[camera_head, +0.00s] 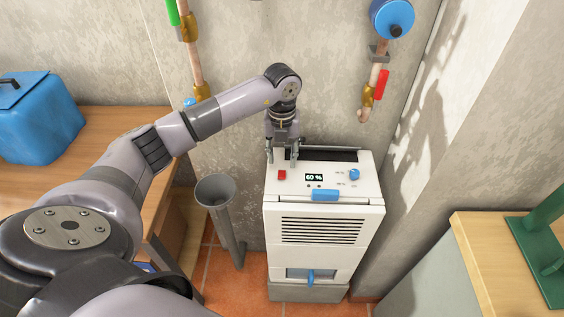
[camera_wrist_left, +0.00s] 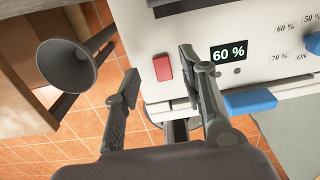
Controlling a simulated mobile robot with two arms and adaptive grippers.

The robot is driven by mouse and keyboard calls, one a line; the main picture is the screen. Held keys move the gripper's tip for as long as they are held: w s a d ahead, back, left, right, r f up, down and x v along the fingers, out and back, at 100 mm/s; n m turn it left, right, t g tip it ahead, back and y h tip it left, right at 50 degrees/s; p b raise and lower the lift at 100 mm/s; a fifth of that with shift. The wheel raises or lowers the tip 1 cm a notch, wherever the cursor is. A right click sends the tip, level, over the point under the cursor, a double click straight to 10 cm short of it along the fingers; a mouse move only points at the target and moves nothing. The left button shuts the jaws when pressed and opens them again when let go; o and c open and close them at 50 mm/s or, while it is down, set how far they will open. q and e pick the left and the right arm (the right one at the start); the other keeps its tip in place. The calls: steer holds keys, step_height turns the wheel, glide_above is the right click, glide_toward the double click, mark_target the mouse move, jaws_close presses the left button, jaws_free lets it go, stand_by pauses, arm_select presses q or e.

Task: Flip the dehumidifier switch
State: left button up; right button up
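The white dehumidifier (camera_head: 325,262) stands against the back wall. On its top panel are a red switch (camera_head: 281,174), a display reading "60 %" (camera_head: 314,177) and a blue knob (camera_head: 354,174). My left gripper (camera_head: 282,161) points down over the panel's left part, just above and behind the red switch. Its fingers are apart with nothing between them in grip. In the left wrist view the red switch (camera_wrist_left: 162,67) appears between the two fingertips (camera_wrist_left: 159,66); I cannot tell whether either touches it. My right gripper is not in view.
A grey funnel on a pipe (camera_head: 217,192) stands close left of the dehumidifier. A wooden table (camera_head: 125,125) with a blue box (camera_head: 38,118) is at left. Another wooden top (camera_head: 500,265) is at right. Pipes (camera_head: 372,75) run on the wall behind. A blue handle (camera_head: 325,195) sticks out in front.

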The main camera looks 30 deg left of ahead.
mark_target(282, 170)
arm_select(q)
steer(key=shift+f, duration=1.95)
steer(key=shift+c, duration=0.4)
jaws_close()
